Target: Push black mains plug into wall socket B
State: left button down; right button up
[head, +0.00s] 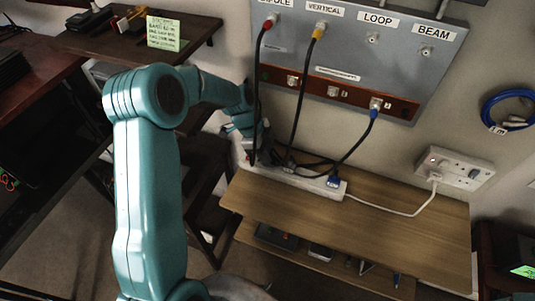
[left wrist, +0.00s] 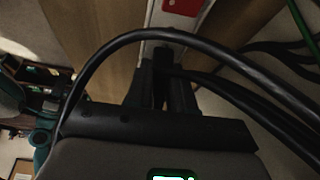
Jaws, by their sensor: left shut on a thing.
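My left gripper (head: 254,148) is at the left end of the white power strip (head: 300,180) on the wooden shelf. In the left wrist view its dark fingers (left wrist: 161,88) are closed around a small dark body, apparently the black mains plug (left wrist: 160,62), with the white strip directly beyond. The plug is mostly hidden by the fingers, and I cannot tell whether it touches the strip. The white double wall socket (head: 455,168) is on the wall at the right; a white plug (head: 435,176) with a white cable is in its left half. My right gripper is not in view.
A grey panel (head: 345,50) with labelled connectors hangs above the shelf. Black cables hang from it to the strip, and one has a blue plug (head: 333,182). A black cable (left wrist: 175,37) arches across the left wrist view. A blue cable coil (head: 508,108) hangs right.

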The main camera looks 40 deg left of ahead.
pick_arm(q)
jog(key=shift+d+r, duration=0.1)
jog(key=shift+r, duration=0.5)
jog(key=shift+w+r+p, duration=0.1)
jog(key=shift+r+p, duration=0.2)
jog(key=shift+r, duration=0.05)
jog(key=shift+d+r, duration=0.1)
jog(key=shift+r, duration=0.35)
jog(key=shift+d+r+p, duration=0.1)
jog(key=shift+r+p, duration=0.5)
jog(key=shift+r, duration=0.45)
